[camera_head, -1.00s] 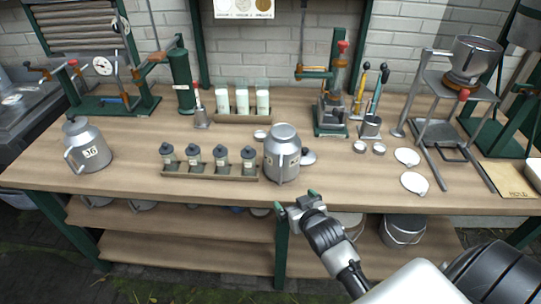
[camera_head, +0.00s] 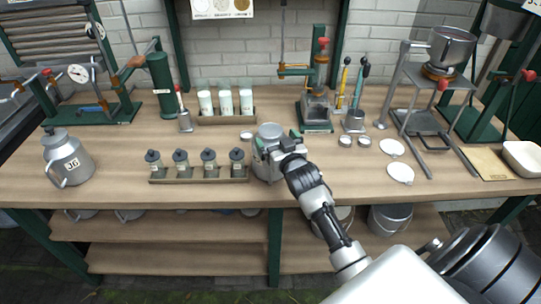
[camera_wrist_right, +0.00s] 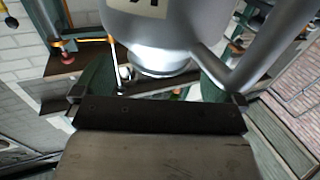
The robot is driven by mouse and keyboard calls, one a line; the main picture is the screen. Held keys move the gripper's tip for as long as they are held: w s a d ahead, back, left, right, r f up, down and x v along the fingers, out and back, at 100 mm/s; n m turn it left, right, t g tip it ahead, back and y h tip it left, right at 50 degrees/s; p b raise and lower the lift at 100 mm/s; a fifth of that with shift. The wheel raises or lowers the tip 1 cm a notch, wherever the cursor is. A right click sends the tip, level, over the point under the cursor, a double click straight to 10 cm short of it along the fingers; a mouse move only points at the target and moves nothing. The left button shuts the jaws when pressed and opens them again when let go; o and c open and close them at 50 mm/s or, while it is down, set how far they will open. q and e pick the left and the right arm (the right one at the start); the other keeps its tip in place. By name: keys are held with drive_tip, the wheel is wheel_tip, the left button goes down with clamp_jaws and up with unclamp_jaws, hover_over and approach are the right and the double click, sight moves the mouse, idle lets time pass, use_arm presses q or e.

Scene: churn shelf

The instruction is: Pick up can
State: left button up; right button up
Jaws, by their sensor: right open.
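A grey metal can (camera_head: 262,165) stands on the wooden bench near its front edge, just right of a row of small jars. It also shows close up in the right wrist view (camera_wrist_right: 165,25), with part of a label and a handle at the right. My right gripper (camera_head: 281,141) is open at the upper part of the can. In the right wrist view its fingers (camera_wrist_right: 153,82) are spread on either side of the can's narrower end; contact cannot be told. My arm hides the can's right side in the head view. A second grey can marked 36 (camera_head: 70,160) stands at the far left.
The jar rack (camera_head: 190,179) is close at the can's left. Behind stand a rack of white-filled glasses (camera_head: 227,119) and a green press (camera_head: 317,110). Pale discs (camera_head: 400,172) and a metal stand (camera_head: 420,125) are at the right. A pail (camera_head: 390,220) sits on the lower shelf.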

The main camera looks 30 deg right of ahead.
drive_tip(key=w, duration=0.3)
drive_tip(key=shift+w+d, duration=0.1)
drive_tip(key=shift+d, duration=0.2)
drive_tip(key=c, duration=0.3)
drive_tip(key=shift+f, duration=0.1)
drive_tip(key=c, duration=1.4)
clamp_jaws()
drive_tip(key=shift+r, duration=0.2)
